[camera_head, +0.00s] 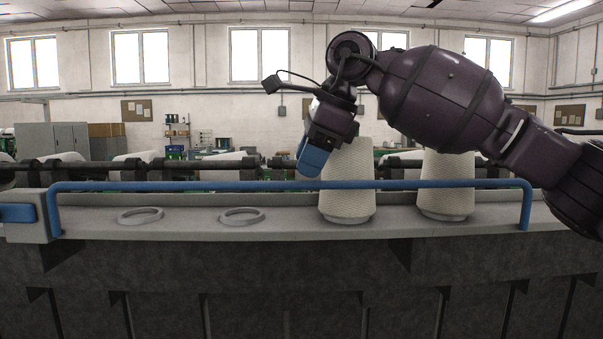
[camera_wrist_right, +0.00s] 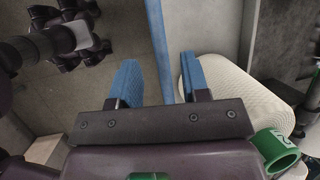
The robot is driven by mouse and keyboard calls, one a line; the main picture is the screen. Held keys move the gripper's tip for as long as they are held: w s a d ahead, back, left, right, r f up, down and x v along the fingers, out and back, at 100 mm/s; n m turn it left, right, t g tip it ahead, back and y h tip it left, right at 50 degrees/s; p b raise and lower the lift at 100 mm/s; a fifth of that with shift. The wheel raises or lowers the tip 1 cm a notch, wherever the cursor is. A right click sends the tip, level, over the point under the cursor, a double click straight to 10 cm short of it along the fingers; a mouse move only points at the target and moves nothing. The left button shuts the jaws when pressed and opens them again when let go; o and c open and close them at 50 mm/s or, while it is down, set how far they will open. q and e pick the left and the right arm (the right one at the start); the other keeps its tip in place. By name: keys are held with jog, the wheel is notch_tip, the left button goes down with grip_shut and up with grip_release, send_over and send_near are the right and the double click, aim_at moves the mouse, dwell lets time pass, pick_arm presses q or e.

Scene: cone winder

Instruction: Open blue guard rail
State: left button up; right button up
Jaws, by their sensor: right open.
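The blue guard rail (camera_head: 250,186) runs level across the front of the machine ledge, with an upright leg at each end. My right gripper (camera_head: 311,162) is above the rail, right of its middle, with its blue fingers pointing down. In the right wrist view the gripper (camera_wrist_right: 158,82) is open. The rail (camera_wrist_right: 157,40) shows in the gap between its fingers, nearer the right finger. I cannot tell whether the rail lies between the fingertips or below them. My left gripper is not in view.
Two white yarn cones stand on the ledge behind the rail, one (camera_head: 348,190) close beside my right gripper and one (camera_head: 445,190) farther right. Two empty grey rings (camera_head: 140,215) (camera_head: 242,215) lie to the left. A dark roller shaft (camera_head: 130,163) runs behind.

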aim_at(302, 182)
jog(key=shift+x, duration=1.65)
jog(key=shift+c, duration=0.3)
grip_shut()
